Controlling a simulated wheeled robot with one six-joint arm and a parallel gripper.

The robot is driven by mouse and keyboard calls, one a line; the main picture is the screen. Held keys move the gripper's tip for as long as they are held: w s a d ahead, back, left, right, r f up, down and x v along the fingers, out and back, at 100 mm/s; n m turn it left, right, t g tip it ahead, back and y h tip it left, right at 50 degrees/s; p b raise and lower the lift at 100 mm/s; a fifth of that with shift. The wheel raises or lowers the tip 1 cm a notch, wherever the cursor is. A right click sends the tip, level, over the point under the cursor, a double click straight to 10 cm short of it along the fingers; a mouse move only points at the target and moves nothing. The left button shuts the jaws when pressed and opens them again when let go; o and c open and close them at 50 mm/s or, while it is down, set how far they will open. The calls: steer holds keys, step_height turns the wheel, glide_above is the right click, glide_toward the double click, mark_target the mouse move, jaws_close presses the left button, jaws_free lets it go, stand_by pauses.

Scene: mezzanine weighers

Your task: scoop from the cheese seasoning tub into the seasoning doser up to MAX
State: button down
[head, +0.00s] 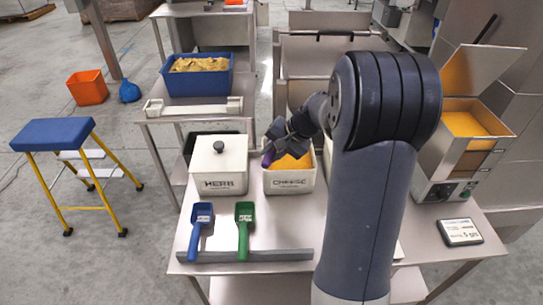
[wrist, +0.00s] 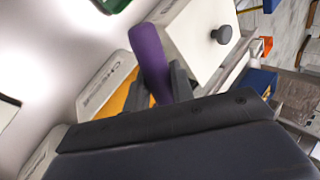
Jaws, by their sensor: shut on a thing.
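The cheese tub (head: 290,182) is a pale box with dark lettering, open, with orange seasoning (head: 290,162) inside. My gripper (head: 273,149) is over its back left part, shut on the purple handle of a scoop (head: 267,158). The wrist view shows the purple handle (wrist: 148,55) between my fingers (wrist: 160,88), with orange seasoning behind. The scoop's bowl is hidden, so I cannot tell what it holds. The seasoning doser (head: 437,166) is a steel hopper at the right with its lid raised. Orange seasoning (head: 463,125) shows inside. I cannot read a MAX mark.
A lidded herb tub (head: 221,182) stands left of the cheese tub. A blue scoop (head: 201,222) and a green scoop (head: 243,222) lie near the bench's front rail (head: 250,255). A blue crate (head: 200,82) stands behind.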

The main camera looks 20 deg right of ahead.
steer(key=shift+f+b, duration=0.25)
steer(key=shift+b, duration=0.35)
